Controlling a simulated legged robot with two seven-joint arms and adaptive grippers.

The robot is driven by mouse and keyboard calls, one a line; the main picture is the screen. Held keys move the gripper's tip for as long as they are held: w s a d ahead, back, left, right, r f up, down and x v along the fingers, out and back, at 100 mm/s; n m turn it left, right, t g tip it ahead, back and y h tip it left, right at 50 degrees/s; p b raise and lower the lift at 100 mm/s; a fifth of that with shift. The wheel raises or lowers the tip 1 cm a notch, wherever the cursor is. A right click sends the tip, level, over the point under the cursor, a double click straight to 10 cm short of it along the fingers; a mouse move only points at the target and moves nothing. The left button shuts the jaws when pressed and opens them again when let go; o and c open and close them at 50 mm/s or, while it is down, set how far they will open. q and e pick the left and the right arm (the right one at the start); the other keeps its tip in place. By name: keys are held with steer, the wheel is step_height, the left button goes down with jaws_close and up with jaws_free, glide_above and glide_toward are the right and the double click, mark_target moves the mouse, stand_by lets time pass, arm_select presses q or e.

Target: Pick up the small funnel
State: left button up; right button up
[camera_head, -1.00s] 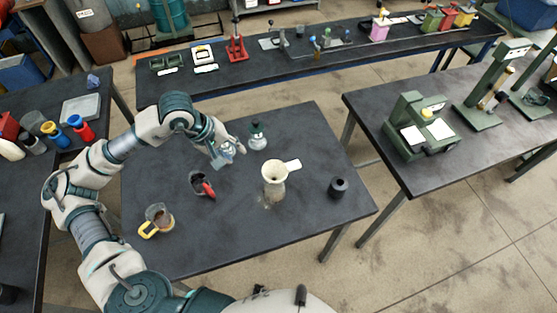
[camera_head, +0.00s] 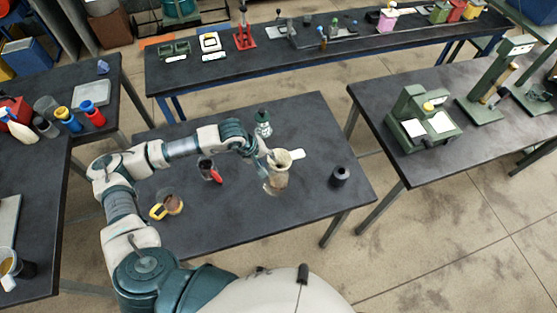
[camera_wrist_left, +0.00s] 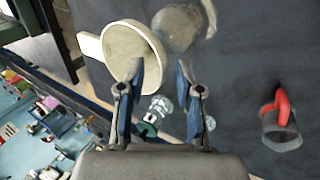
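My left gripper (camera_head: 269,156) is at the left side of the funnel in the head view. In the left wrist view its two fingers (camera_wrist_left: 160,68) are apart. One fingertip overlaps the funnel's rim in the picture; I cannot tell whether it touches. My right gripper is not in view.
A green-topped glass bottle (camera_head: 263,125) stands behind the gripper. A dark pot (camera_head: 339,176) stands right. The table's front right is clear.

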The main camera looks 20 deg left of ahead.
arm_select(q)
steer(key=shift+x, duration=1)
steer(key=shift+w+d, duration=0.15)
steer(key=shift+d, duration=0.1)
steer(key=c, duration=0.6)
jaws_close()
steer(key=shift+a, duration=0.2)
